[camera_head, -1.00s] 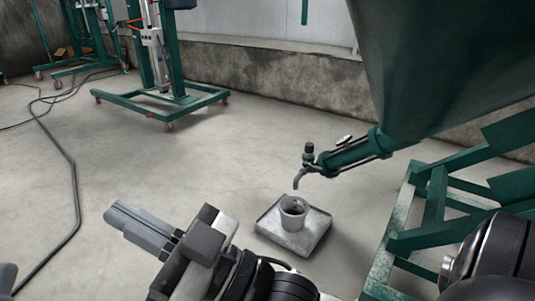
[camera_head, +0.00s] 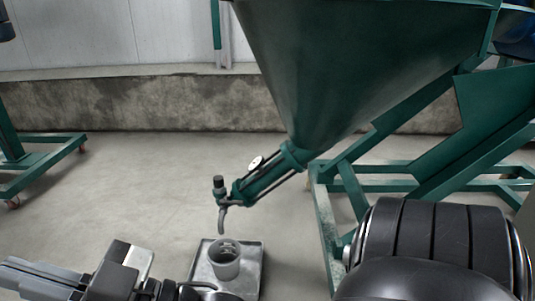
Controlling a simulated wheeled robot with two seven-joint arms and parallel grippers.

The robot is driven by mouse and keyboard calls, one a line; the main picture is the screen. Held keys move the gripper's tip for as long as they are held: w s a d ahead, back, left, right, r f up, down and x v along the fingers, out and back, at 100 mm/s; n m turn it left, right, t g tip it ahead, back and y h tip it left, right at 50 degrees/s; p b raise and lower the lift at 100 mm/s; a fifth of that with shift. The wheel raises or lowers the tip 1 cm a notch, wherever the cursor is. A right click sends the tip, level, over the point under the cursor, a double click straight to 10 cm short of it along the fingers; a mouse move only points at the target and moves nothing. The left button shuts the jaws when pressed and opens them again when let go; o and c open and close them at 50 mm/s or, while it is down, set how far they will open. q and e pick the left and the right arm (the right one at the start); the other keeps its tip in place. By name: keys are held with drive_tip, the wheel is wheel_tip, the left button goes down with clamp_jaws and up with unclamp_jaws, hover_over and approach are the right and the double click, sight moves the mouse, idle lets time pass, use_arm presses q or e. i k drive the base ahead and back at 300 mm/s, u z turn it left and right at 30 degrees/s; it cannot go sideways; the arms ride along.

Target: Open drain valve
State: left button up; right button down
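The drain valve (camera_head: 222,190) sits at the lower end of a green outlet pipe (camera_head: 265,178) under the large green hopper (camera_head: 350,65). It has a dark knob on top and a curved grey spout pointing down. A grey cup (camera_head: 225,262) stands on a metal tray (camera_head: 254,258) below the spout. My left gripper (camera_head: 20,276) is at the lower left, apart from the valve and cup; its fingers lie close together, and the gap between them is unclear. My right arm shows at the lower right; its gripper is not visible.
A green frame (camera_head: 345,190) supports the hopper on the right. A green wheeled stand (camera_head: 40,178) is at the left edge. A low concrete wall (camera_head: 130,105) runs along the back. The floor left of the valve is clear.

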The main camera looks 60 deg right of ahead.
sight(223, 202)
drive_tip(key=z, duration=0.75)
drive_tip(key=i, duration=0.9)
drive_tip(key=z, duration=0.2)
